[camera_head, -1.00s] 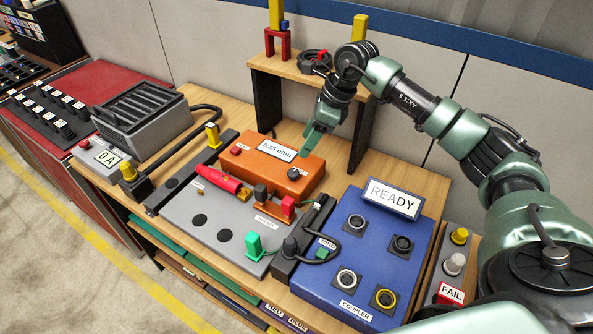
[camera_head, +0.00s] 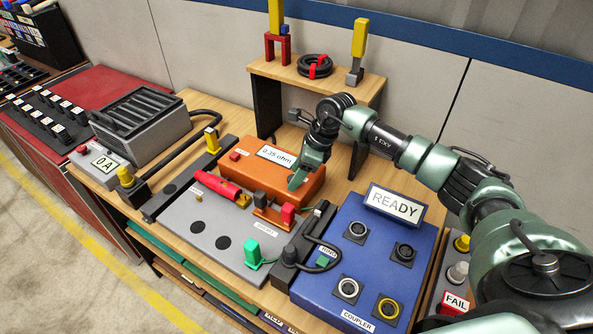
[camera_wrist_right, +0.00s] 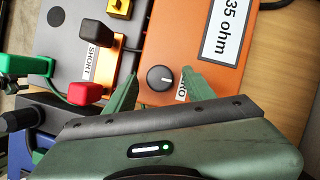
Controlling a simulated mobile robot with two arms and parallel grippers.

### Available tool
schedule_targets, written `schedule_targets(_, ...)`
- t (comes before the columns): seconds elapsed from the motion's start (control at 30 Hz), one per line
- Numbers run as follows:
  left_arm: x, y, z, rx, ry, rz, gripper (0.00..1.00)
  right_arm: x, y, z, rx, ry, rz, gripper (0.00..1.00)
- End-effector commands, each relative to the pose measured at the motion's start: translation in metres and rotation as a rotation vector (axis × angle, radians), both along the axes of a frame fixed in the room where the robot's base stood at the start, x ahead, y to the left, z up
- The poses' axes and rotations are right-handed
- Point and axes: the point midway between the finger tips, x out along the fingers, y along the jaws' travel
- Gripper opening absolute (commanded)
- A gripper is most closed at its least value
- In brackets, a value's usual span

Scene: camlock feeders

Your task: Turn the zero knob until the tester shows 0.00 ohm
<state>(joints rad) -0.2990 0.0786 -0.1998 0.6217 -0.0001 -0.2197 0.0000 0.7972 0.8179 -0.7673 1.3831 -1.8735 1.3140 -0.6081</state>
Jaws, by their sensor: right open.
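The orange tester (camera_head: 262,175) sits on the bench, and its white display (camera_head: 276,155) reads 0.35 ohm. In the right wrist view the tester (camera_wrist_right: 165,30) shows its display (camera_wrist_right: 216,27) partly cut off. The dark zero knob (camera_wrist_right: 160,78) with a white pointer mark is on its top; in the head view my gripper hides it. My right gripper (camera_head: 298,180) is low over the tester's right end. In the right wrist view the open green fingers (camera_wrist_right: 158,86) stand on either side of the knob, with gaps visible. My left gripper is not in view.
A grey plate (camera_head: 210,215) with a red plug (camera_head: 217,185) lies in front of the tester. Red (camera_head: 288,214) and green (camera_head: 253,253) handles stand close by. A blue coupler box (camera_head: 340,240) is at right. A wooden shelf (camera_head: 335,85) stands behind.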

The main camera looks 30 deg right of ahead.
Motion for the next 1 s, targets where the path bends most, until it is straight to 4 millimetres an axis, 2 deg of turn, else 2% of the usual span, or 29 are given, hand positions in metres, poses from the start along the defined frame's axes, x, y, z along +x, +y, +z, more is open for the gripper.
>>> schedule_targets(0.27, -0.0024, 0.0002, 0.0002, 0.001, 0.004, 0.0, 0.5, 0.0005, 0.0007, -0.0026, -0.001, -0.001, 0.001, 0.54)
schedule_targets(0.47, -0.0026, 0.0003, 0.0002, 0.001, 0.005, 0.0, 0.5, 0.0005, 0.0006, -0.0024, -0.001, -0.001, 0.0, 0.01)
schedule_targets(0.77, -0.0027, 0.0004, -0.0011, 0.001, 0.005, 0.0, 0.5, 0.0002, 0.0003, -0.0024, -0.002, -0.001, -0.024, 0.0)
schedule_targets(1.0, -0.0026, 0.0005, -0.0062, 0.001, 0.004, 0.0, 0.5, -0.0004, 0.0014, -0.0029, -0.002, -0.003, -0.138, 0.0)
